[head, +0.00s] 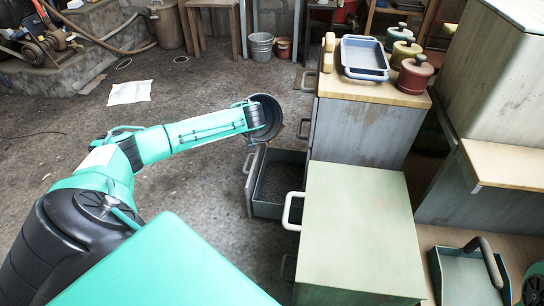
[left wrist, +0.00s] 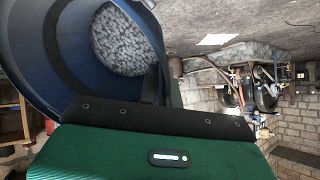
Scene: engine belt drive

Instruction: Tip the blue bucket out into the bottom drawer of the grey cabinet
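The blue bucket (left wrist: 45,60) fills the upper left of the left wrist view, its mouth partly facing the camera. Pale grey granules (left wrist: 125,40) show inside it. My left gripper (left wrist: 150,92) is shut on the bucket; the fingertips are mostly hidden. In the head view a dark round shape (head: 268,118), seemingly the bucket, is at the arm's end, above the open drawer's back-left side. The bottom drawer (head: 282,154) of the grey cabinet (head: 362,132) is pulled out to the left. Its inside is dark and speckled; I cannot tell if material lies there. My right gripper is out of view.
A pale green-topped cabinet (head: 360,225) with a white handle stands in front of the drawer, close by. A blue tray (head: 364,55) and several canisters sit on the grey cabinet. A metal pail (head: 261,46) stands behind. The floor left of the drawer is clear.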

